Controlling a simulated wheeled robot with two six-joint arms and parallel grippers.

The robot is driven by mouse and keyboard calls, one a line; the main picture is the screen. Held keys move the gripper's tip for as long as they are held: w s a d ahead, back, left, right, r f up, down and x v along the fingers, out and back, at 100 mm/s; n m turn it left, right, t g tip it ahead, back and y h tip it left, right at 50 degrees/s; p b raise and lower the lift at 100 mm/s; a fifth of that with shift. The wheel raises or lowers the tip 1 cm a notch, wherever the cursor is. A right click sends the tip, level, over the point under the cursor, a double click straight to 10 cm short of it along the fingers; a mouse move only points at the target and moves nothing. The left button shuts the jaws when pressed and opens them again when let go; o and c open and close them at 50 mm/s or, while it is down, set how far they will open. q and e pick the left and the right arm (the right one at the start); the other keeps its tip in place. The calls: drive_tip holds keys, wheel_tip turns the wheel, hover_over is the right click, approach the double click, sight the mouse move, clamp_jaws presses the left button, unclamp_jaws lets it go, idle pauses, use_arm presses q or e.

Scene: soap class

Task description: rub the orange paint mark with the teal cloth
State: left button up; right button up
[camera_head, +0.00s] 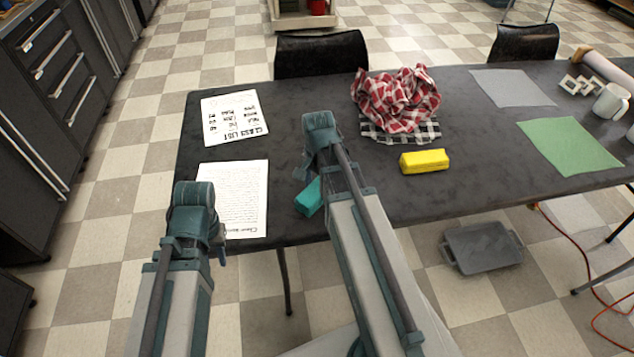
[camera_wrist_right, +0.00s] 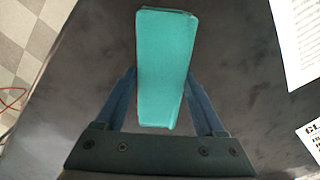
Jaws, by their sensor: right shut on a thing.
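The teal cloth (camera_head: 309,197) looks like a folded, block-shaped pad near the table's front edge, partly behind my right arm. My right gripper (camera_head: 304,178) is at it. In the right wrist view the cloth (camera_wrist_right: 163,65) sits between the two fingers of the right gripper (camera_wrist_right: 163,100), which are shut on its sides. I cannot tell whether the cloth touches the table. My left gripper (camera_head: 220,253) is at the front edge by the lower paper; its fingers are mostly hidden. I see no orange paint mark in either view.
The dark table (camera_head: 300,98) also holds two printed papers (camera_head: 234,117) (camera_head: 247,185), a yellow block (camera_head: 424,161), a red checked cloth (camera_head: 398,98), a green sheet (camera_head: 568,146), a grey sheet (camera_head: 512,87) and white mugs (camera_head: 611,101). Chairs (camera_head: 321,54) stand behind.

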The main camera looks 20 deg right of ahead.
sight(319, 192)
drive_tip(key=shift+s+a, duration=0.2)
drive_tip(key=shift+s, duration=0.75)
drive_tip(key=shift+w+r, duration=0.1)
drive_tip(key=shift+r, duration=0.1)
wheel_tip(319, 192, up, 6)
drive_tip(key=p, duration=0.6)
drive_tip(key=shift+f, duration=0.15)
wheel_tip(319, 192, up, 3)
drive_tip(key=p, duration=0.3)
